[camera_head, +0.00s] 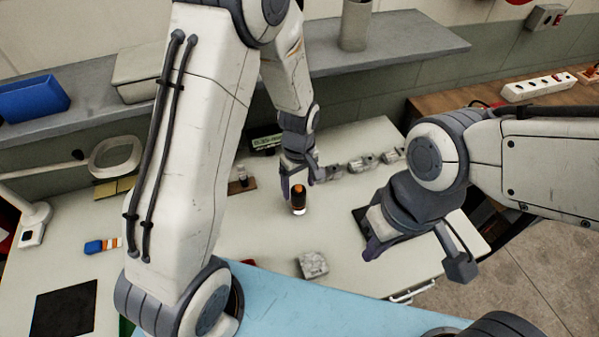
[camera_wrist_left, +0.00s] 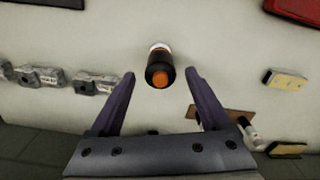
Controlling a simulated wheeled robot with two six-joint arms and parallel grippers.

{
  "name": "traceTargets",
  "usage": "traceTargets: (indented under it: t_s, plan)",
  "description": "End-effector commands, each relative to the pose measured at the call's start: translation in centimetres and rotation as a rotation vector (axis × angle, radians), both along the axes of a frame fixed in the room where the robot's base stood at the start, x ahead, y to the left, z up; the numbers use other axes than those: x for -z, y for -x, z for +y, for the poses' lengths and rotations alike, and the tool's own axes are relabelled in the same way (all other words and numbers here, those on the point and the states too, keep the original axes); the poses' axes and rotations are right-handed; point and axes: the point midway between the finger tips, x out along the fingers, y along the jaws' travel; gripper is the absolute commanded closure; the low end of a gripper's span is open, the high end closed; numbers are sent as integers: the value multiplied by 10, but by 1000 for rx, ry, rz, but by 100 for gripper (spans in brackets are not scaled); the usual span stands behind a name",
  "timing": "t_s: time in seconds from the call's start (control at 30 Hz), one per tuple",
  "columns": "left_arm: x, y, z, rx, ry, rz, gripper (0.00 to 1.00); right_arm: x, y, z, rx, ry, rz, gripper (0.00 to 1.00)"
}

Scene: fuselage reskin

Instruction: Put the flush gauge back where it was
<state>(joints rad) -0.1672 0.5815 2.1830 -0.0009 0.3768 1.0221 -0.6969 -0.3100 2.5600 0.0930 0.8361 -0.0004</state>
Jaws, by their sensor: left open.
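A black cylinder with an orange top and a pale base (camera_head: 298,199), probably the flush gauge, stands upright on the pale bench (camera_head: 265,225). My left gripper (camera_head: 299,180) is open just beyond it in the head view. In the left wrist view the cylinder (camera_wrist_left: 159,68) lies between and just ahead of the open fingertips (camera_wrist_left: 160,82), with a gap on both sides and no visible contact. My right gripper (camera_head: 420,256) is open and empty over the right front of the bench.
Several grey metal blocks (camera_head: 362,163) line the back right. A grey block (camera_head: 312,264) lies at the front. A small brown board (camera_head: 243,186) with a little bottle-like item stands left of the cylinder. A dark mat (camera_head: 64,308) lies at left.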

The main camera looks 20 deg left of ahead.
Motion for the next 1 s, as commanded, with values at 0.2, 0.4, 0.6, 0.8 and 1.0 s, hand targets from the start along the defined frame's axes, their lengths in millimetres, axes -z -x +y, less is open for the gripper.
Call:
traceTargets:
  t_s: [0.2,0.4,0.6,0.8,1.0]
  plan:
    - [-43,-1,0,0,1,-6,19,5,0,0,0,0,0,100]
    - [-63,1,-2,14,1,-2,19,6,0,0,0,0,0,100]
    - [-107,47,-41,381,17,-22,19,6,0,0,0,0,0,100]
    - [-151,139,-76,1014,47,-46,19,6,0,0,0,0,0,100]
    - [-165,197,-79,1416,69,-64,19,6,0,0,0,0,0,100]
